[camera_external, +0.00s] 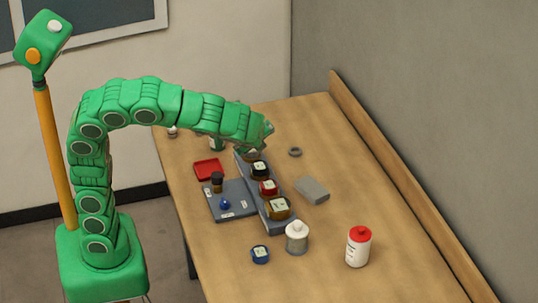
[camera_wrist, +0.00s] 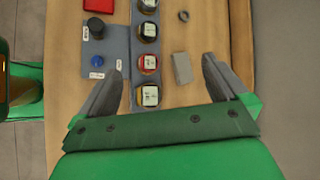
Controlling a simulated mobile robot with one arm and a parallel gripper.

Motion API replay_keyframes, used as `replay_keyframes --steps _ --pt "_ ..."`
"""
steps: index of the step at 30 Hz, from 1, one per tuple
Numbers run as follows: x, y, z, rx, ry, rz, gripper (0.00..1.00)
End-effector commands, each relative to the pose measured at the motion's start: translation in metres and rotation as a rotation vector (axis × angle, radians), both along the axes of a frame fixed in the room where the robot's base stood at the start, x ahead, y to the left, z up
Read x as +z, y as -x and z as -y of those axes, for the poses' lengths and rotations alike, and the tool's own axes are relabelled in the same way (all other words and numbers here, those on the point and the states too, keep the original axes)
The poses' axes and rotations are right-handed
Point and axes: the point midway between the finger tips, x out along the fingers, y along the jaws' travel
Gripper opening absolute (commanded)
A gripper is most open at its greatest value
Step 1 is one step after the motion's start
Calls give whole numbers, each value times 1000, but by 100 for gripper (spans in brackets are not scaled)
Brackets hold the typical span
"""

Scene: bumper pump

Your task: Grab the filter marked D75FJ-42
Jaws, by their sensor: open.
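Several round filters with pale labels stand in a row in a grey rack (camera_external: 247,172). In the external view I see a black one (camera_external: 260,167), a red one (camera_external: 268,187) and a gold-brown one (camera_external: 278,207); another at the far end is partly hidden by my arm. The wrist view shows the row from above, with the red one (camera_wrist: 147,63) and the gold-brown one (camera_wrist: 149,96) nearest my gripper. A blue filter (camera_external: 260,254) lies apart on the table. The label print is too small to read. My gripper (camera_wrist: 162,62) is open and empty above the rack.
A grey mat (camera_external: 233,203) left of the rack holds a dark knob (camera_external: 217,181) and a blue knob (camera_external: 225,204). A red tray (camera_external: 208,169), grey block (camera_external: 312,190), dark ring (camera_external: 295,152), grey-white bottle (camera_external: 297,237) and red-capped bottle (camera_external: 358,246) stand around.

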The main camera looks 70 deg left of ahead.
Motion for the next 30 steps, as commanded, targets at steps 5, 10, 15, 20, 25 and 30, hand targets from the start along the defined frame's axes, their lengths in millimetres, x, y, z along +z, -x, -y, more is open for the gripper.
replay_keyframes --steps 5,10,15,20,25,30 --pt "0 -54 46 -225 -142 -40 100" --pt "-4 -98 99 -438 -288 -84 100" --pt "-12 -135 163 -652 -434 -124 100" --pt "-20 -153 208 -788 -531 -151 100" --pt "-27 -163 244 -888 -606 -169 100" --pt "-34 -170 275 -969 -666 -183 100"
